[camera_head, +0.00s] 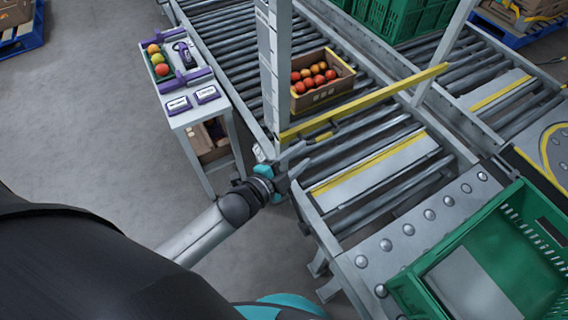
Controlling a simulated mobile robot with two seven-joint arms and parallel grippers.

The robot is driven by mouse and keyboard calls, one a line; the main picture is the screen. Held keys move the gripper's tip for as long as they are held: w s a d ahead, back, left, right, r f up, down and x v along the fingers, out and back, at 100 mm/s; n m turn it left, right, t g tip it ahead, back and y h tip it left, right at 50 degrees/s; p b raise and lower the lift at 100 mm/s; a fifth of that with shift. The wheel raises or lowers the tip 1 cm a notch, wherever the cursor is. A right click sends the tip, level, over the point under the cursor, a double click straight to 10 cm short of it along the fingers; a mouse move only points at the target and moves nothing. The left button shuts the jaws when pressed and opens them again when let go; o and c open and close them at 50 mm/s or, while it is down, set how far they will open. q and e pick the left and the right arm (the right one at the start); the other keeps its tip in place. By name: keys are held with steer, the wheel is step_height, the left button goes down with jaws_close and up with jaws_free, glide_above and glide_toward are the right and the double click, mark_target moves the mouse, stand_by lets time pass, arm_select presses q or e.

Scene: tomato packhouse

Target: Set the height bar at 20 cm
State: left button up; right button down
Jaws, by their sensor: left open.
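The yellow height bar (375,98) spans the roller conveyor between a pale grey post (273,70) on the left and another post (443,50) on the right. Dark marks run up the left post, too small to read, so I cannot tell the bar's height setting. My left gripper (300,161) is open beside the conveyor's near edge, just below the bar's left end. I cannot tell whether it touches the post. My right gripper is out of view.
A cardboard box of tomatoes (325,93) sits on the rollers behind the bar. A small side table (197,118) with a sample tray and labels stands left. A green crate (400,282) is at front right. Open floor lies left of the conveyor.

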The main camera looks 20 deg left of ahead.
arm_select(q)
steer(key=p+v, duration=0.1)
steer(key=v, duration=0.4)
steer(key=shift+s+a+r, duration=0.1)
steer(key=shift+s, duration=0.25)
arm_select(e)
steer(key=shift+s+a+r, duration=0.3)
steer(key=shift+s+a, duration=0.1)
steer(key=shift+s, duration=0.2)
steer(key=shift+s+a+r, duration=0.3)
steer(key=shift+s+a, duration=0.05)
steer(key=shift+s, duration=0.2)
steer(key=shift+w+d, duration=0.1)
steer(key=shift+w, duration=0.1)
